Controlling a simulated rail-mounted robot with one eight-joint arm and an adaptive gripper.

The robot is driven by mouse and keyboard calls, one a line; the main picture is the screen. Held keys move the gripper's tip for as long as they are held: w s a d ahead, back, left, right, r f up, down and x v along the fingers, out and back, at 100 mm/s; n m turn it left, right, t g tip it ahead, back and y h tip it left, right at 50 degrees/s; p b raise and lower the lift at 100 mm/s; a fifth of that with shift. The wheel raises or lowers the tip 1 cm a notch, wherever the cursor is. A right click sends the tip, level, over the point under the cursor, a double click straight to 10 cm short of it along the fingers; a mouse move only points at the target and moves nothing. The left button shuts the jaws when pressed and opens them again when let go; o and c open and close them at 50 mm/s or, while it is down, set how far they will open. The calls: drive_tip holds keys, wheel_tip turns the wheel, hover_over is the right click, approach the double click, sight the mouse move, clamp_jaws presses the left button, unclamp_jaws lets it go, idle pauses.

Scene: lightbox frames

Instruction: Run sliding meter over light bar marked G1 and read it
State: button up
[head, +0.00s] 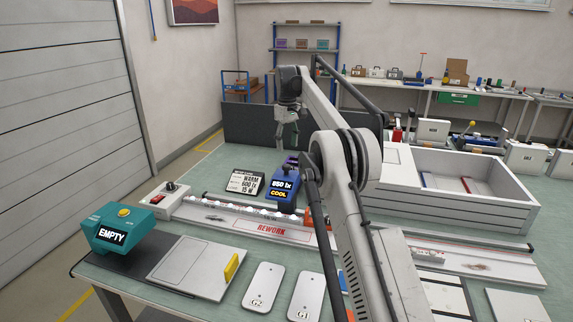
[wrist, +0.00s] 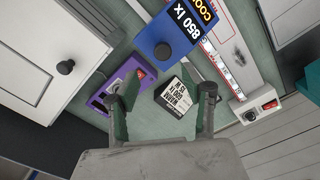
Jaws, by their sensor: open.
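A blue meter (head: 285,188) reads "850 lx COOL" and stands at the lit strip (head: 240,209) on the table; it also shows in the wrist view (wrist: 168,40). Two white plates marked G2 (head: 262,286) and G1 (head: 306,296) lie at the front edge. A card (head: 246,182) reading "WARM 600 lx 15 W" lies behind the strip and shows in the wrist view (wrist: 178,97). My gripper (head: 288,140) is above the table behind the meter. Its fingers (wrist: 163,100) are open, apart and empty.
A purple device (wrist: 120,85) lies near one finger. A teal unit reading "EMPTY" (head: 118,233) stands front left. A switch box (head: 170,198) is at the strip's left end, beside a tray labelled "REWORK" (head: 271,230). A white open box (head: 450,205) stands right. My arm hides the middle.

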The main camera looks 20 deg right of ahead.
sight(286, 165)
drive_tip(key=shift+n, duration=0.7)
drive_tip(key=f, duration=0.6)
drive_tip(key=f+p, duration=0.1)
drive_tip(key=f, duration=0.3)
drive_tip(key=shift+s+a, duration=0.1)
drive_tip(key=shift+a, duration=0.15)
drive_tip(key=shift+r, duration=0.1)
clamp_jaws()
